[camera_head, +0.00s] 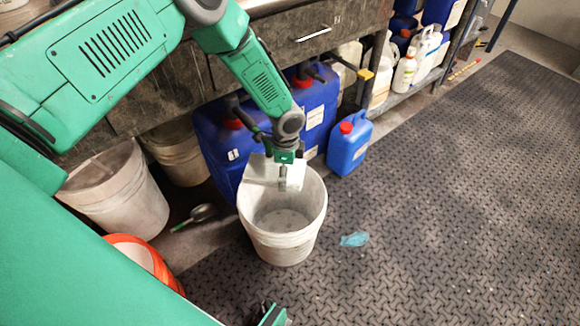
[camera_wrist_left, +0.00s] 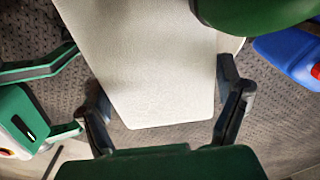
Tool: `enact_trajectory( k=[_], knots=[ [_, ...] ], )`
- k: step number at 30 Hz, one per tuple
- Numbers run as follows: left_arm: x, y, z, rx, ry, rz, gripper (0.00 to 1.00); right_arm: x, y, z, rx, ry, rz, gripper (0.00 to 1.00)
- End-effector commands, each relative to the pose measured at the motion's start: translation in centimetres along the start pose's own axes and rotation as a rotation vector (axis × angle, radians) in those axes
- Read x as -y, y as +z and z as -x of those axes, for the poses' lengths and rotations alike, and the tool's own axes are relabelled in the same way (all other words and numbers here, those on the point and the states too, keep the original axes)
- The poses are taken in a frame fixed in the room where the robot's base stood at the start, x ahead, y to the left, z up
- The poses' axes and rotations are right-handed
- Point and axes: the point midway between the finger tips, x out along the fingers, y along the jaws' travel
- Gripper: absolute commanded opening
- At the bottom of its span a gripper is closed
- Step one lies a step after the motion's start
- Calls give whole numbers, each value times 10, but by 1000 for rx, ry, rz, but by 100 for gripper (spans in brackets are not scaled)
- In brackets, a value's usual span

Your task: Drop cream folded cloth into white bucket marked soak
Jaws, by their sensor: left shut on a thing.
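The cream folded cloth (camera_head: 258,173) is a pale flat slab at the back rim of a white bucket (camera_head: 284,243). In the left wrist view the cloth (camera_wrist_left: 150,65) fills the middle between the fingers. My left gripper (camera_head: 283,178) points down over the bucket's opening and is shut on the cloth. The part of the bucket's floor that I can see looks bare. I cannot read any marking on the bucket. A piece of what looks like my right gripper (camera_head: 268,315) shows at the bottom edge; its jaws cannot be made out.
Another whitish bucket (camera_head: 118,193) and an orange-red bucket (camera_head: 140,252) stand at the left. Blue jugs (camera_head: 348,143) stand behind the white bucket, below a dark bench. A scoop (camera_head: 195,216) and a teal scrap (camera_head: 354,240) lie on the floor. The mat at the right is mostly clear.

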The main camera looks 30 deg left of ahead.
Motion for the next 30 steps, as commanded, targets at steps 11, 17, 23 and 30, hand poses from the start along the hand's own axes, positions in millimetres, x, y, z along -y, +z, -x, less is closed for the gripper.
enact_trajectory(
  k=[11, 17, 23, 30],
  knots=[
    [0, 0, -35, 0, 1, 1, 57, 0, 2, -28, 1, 0, 0, 0],
    [0, 0, -56, -1, 1, 1, 57, 0, 3, -45, 1, 0, 0, 0],
    [0, 0, -60, 0, 0, 1, 57, 0, 3, -48, 0, 0, 0, 0],
    [0, 0, -59, 0, 0, 1, 100, 0, 3, -47, 0, 0, 0, 0]
  ],
)
